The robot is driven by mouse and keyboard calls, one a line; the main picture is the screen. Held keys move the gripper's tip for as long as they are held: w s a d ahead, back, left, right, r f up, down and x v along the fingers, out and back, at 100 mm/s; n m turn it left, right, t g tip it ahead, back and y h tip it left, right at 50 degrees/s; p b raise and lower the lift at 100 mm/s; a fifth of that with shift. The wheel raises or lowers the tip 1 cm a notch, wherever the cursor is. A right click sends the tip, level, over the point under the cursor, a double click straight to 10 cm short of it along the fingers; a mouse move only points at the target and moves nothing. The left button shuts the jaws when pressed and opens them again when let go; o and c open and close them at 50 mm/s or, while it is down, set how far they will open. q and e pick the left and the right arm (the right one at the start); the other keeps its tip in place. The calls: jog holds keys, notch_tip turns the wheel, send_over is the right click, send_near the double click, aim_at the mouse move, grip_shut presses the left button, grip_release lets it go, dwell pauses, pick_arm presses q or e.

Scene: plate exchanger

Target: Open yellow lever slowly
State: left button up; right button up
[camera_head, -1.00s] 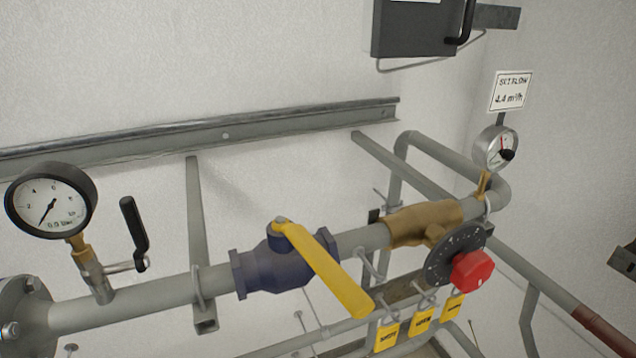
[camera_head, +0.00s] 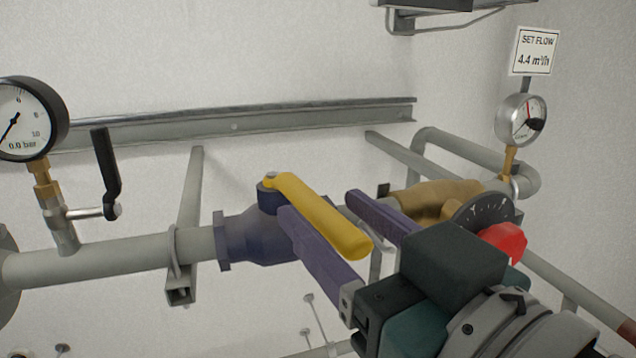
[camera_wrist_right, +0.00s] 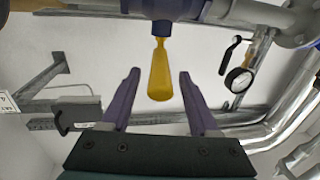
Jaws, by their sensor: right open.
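The yellow lever (camera_head: 318,216) sits on top of the dark blue valve (camera_head: 250,236) in the grey pipe and slants toward the lower right, across the pipe. My right gripper (camera_head: 318,208) is open, with one purple finger on each side of the lever in the head view. In the right wrist view the lever (camera_wrist_right: 160,72) hangs between the two spread fingertips of the gripper (camera_wrist_right: 158,78), with a gap visible on both sides. Contact is not visible. My left gripper is not in view.
A pressure gauge (camera_head: 22,118) and a black handle (camera_head: 106,172) stand at the left. A brass fitting (camera_head: 432,197), a red knob (camera_head: 503,242) and a flow gauge (camera_head: 520,120) are at the right. A metal rail (camera_head: 270,124) runs along the wall behind.

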aim_at(316, 202)
jog(key=shift+x, duration=1.65)
grip_shut()
